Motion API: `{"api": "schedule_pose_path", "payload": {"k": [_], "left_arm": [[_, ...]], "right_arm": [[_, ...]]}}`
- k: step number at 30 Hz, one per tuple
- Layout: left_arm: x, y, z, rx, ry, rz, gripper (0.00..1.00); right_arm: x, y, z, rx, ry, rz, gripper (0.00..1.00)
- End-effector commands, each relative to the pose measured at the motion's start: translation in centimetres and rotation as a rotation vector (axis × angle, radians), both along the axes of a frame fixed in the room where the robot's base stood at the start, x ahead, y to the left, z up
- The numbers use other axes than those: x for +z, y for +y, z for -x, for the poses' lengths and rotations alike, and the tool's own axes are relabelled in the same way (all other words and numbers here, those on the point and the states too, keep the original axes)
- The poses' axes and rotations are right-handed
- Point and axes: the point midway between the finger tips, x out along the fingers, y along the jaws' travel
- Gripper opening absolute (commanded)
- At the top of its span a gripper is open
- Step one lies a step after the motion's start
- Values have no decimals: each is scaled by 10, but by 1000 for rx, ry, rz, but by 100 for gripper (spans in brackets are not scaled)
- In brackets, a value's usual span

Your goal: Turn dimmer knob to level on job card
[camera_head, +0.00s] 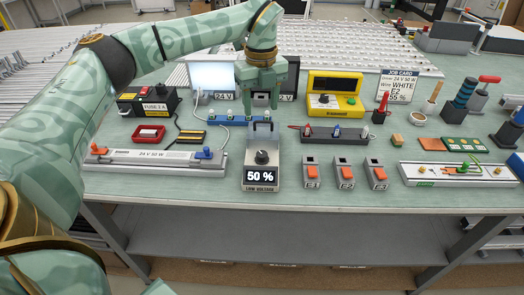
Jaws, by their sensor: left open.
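The job card (399,86) stands at the back right of the bench and reads 24 V, 50 W, WHITE, E2, 55 %. The dimmer (262,186) is a grey box marked LOW VOLTAGE at the front middle. Its display (261,176) reads 50 %. The black dimmer knob (262,157) sits above the display. My left gripper (261,105) points down above and behind the knob, open and apart from it, with nothing seen between its fingers. My right gripper is not in view.
Orange switches (346,173) stand to the right of the dimmer. A grey light bar (150,159) lies to its left. A yellow meter (335,92) and a dark terminal strip (335,134) stand behind right. The bench front edge is clear.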

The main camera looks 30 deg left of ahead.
Motion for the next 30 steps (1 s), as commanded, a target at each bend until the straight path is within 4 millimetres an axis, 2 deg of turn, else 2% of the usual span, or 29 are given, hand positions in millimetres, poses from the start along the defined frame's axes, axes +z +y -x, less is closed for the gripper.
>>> {"api": "schedule_pose_path", "payload": {"k": [5, 12, 18, 24, 30], "left_arm": [[-38, -1, 1, -5, 8, 2, 52], [-102, -2, 1, -7, 9, 3, 52], [-141, -2, 1, -8, 6, 4, 52], [-157, -2, 1, -7, 3, 4, 52], [-159, -2, 0, -8, 1, 4, 52]], "right_arm": [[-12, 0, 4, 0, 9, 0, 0], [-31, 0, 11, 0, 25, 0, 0], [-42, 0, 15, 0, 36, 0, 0], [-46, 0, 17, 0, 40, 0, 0], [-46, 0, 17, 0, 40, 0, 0]]}}
